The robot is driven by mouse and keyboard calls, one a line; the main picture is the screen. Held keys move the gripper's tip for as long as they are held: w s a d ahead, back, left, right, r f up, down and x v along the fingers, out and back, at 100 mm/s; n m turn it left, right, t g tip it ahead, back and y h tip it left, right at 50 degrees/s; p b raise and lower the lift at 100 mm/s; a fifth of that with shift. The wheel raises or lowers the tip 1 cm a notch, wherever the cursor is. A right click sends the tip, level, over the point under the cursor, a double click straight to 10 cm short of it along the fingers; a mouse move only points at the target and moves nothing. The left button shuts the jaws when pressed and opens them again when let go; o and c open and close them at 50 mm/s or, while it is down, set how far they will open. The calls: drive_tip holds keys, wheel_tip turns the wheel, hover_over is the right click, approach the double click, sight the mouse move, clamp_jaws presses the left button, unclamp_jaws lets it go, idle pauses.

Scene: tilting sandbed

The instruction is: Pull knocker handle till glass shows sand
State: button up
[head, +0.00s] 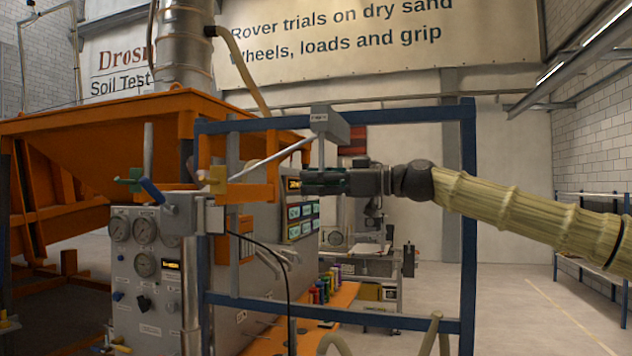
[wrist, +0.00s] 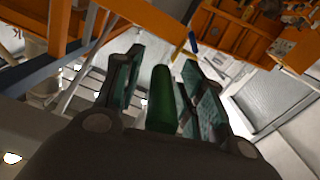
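A dark green bar (wrist: 162,100), apparently the knocker handle, stands between the two fingers of my gripper (wrist: 160,80) in the wrist view. A gap shows between the bar and the left finger; on the right the bar is close to the pad, and contact cannot be told. In the head view my gripper (head: 318,180) is level, just below a grey bracket box (head: 330,122) with a short rod hanging from it. The fingers hide most of the handle there. I cannot pick out a sight glass or sand in either view.
A blue frame (head: 468,210) surrounds my arm's reach. An orange hopper (head: 90,125) and a grey gauge panel (head: 145,265) stand left. An orange bench (head: 345,297) with several coloured bottles (head: 321,290) lies below.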

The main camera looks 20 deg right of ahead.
clamp_jaws()
drive_tip(key=shift+a+f+b, duration=0.1)
drive_tip(key=shift+f+b, duration=2.3)
drive_tip(key=shift+f, duration=0.2)
unclamp_jaws()
drive_tip(key=shift+o, duration=0.9)
drive_tip(key=shift+r, duration=0.1)
drive_tip(key=shift+s, duration=0.1)
